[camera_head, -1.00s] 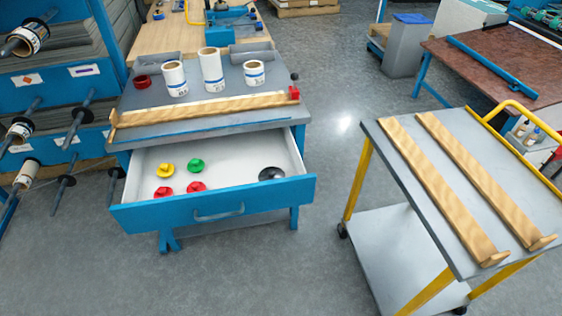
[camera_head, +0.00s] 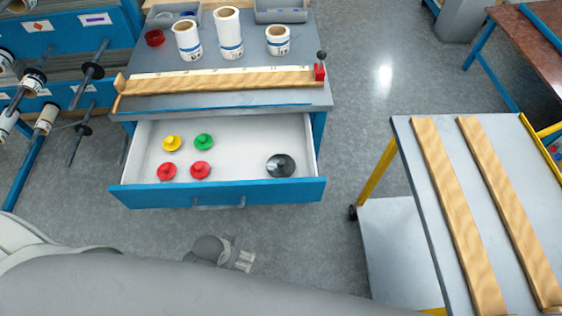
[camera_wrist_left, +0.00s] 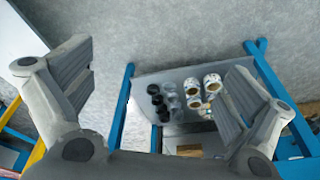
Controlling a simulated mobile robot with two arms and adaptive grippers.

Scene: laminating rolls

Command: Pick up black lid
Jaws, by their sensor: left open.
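The black lid (camera_head: 280,165) lies in the right part of the open white drawer (camera_head: 235,150), with a small knob on top. Two red lids (camera_head: 168,172), a yellow lid (camera_head: 172,143) and a green lid (camera_head: 203,141) lie in the drawer's left part. My left gripper (camera_head: 242,260) shows small at the bottom, in front of the drawer and apart from the black lid. In the left wrist view its fingers (camera_wrist_left: 160,65) are spread wide with nothing between them. My right gripper is not in view.
The blue drawer front (camera_head: 270,192) stands between my left gripper and the lids. Above the drawer, the grey bench holds a wooden ruler bar (camera_head: 225,82) and white rolls (camera_head: 228,35). A cart with two wooden bars (camera_head: 455,210) stands at right. Grey floor lies between.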

